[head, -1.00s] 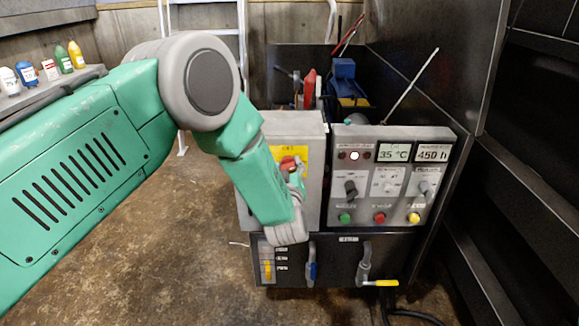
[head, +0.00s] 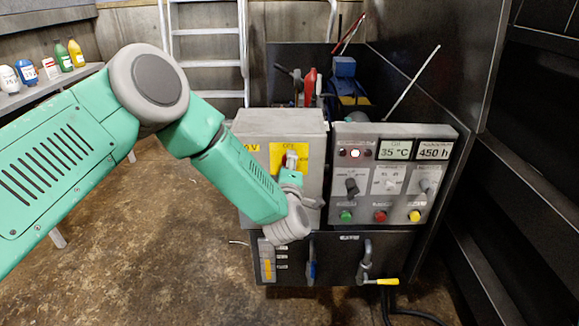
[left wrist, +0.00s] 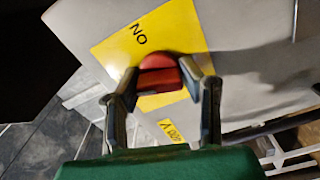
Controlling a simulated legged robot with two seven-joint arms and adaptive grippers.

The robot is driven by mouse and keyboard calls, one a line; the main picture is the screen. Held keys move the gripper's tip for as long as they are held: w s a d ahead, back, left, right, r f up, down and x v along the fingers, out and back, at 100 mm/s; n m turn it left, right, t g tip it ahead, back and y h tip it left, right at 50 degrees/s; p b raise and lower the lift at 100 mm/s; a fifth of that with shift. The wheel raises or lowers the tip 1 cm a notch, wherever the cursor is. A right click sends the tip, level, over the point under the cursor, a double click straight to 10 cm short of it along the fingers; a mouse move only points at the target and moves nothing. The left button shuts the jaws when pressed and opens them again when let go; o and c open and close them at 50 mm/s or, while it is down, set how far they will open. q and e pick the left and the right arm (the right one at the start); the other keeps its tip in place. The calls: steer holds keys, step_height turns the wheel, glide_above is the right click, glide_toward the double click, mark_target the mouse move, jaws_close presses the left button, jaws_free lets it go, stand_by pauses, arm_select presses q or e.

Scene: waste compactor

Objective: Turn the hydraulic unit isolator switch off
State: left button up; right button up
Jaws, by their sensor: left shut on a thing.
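The isolator switch is a red knob (left wrist: 160,77) on a yellow plate (left wrist: 150,50) in the left wrist view. The plate also shows on the grey cabinet (head: 280,122) in the head view, where the gripper mostly hides the knob. My left gripper (left wrist: 163,80) has one finger on each side of the knob and is shut on it. In the head view the left gripper (head: 291,166) is in front of the plate, with its wrist below it. Lettering reading ON, upside down, shows on the plate in the wrist view. My right gripper is not in view.
A control panel (head: 392,170) with two displays, knobs and coloured buttons stands just right of the cabinet. Below are a blue-handled lever (head: 312,271) and a yellow-handled valve (head: 380,282). A ladder (head: 207,63) stands behind. The brown floor in front is open.

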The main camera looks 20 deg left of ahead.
arm_select(q)
steer(key=shift+s+f+n+b, duration=0.1)
steer(key=shift+f+n+b, duration=0.05)
steer(key=shift+n, duration=0.5)
steer(key=shift+f+n+b, duration=0.1)
steer(key=shift+n+b, duration=0.05)
steer(key=shift+n, duration=0.5)
steer(key=shift+a+n, duration=0.1)
steer(key=shift+n, duration=0.2)
steer(key=o, duration=1.2)
steer(key=shift+s, duration=0.1)
steer(key=shift+c, duration=0.2)
steer(key=shift+r, duration=0.1)
steer(key=shift+s, duration=0.1)
steer(key=v, duration=1.1)
steer(key=shift+s, duration=0.3)
